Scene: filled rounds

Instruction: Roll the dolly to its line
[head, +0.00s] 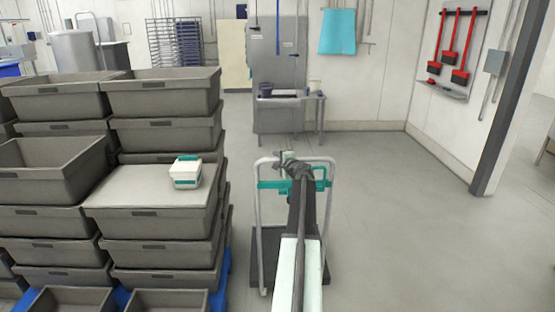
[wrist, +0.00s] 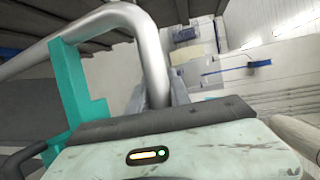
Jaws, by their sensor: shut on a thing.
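The dolly (head: 262,262) stands on the floor in front of me, right of the crate stacks, with a dark deck, a pale tubular handle frame and a teal crossbar (head: 270,185). My gripper (head: 287,158) is at the top of the handle frame and is shut on the handle. My arm hides part of the deck and the frame's middle. In the wrist view the grey handle tube (wrist: 150,40) bends down between the jaws, beside a teal bracket (wrist: 78,90). No floor line shows in either view.
Stacks of grey crates (head: 165,130) on a blue pallet (head: 222,280) stand close on the left; a white-and-teal box (head: 185,173) sits on one. A small table (head: 320,100) stands ahead by a grey cabinet (head: 278,60). A dark post (head: 500,100) is at right.

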